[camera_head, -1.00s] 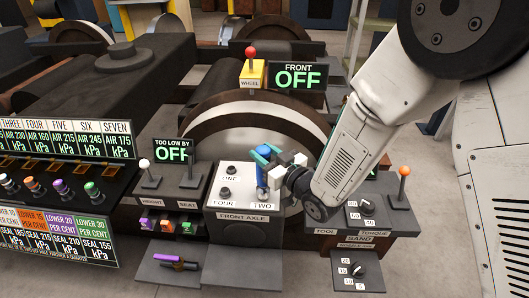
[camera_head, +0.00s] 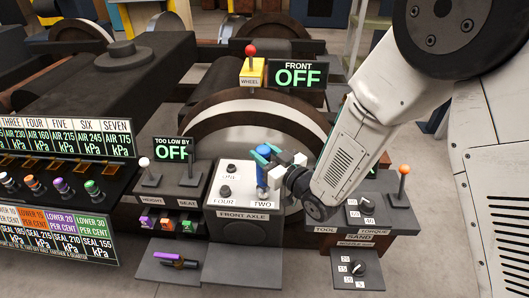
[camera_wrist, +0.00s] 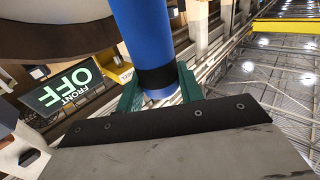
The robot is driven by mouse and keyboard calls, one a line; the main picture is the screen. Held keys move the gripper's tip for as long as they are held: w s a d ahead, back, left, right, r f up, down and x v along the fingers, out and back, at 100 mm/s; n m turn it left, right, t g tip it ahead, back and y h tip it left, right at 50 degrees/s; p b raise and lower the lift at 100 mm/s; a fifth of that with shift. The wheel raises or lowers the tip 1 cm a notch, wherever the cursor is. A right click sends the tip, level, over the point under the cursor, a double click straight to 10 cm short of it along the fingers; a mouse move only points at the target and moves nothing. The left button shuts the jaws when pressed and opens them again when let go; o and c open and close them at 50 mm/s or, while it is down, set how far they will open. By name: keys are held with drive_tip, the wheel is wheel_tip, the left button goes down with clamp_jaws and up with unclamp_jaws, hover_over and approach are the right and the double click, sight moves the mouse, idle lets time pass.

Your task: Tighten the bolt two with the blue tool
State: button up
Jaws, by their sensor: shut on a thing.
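My gripper (camera_head: 270,158) is shut on the blue tool (camera_head: 262,174), which stands about upright over the bolt two spot on the front axle box (camera_head: 243,233). The "TWO" label (camera_head: 263,204) shows just in front of the tool's foot. Bolt two itself is hidden, so I cannot tell how the tool's lower end meets it. In the wrist view the blue tool (camera_wrist: 143,30) with a black band sits between the green fingers of my gripper (camera_wrist: 160,92).
Bolt one (camera_head: 225,190) stands bare left of the tool. A purple tool (camera_head: 178,262) lies on a low plate at the front left. The wheel (camera_head: 245,110) rises behind. A box with a torque dial (camera_head: 352,201) and an orange-knobbed lever (camera_head: 404,170) stands right, close to my arm.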

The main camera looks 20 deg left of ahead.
drive_tip(key=shift+f, duration=0.55)
idle(1.2)
drive_tip(key=shift+r, duration=3.6)
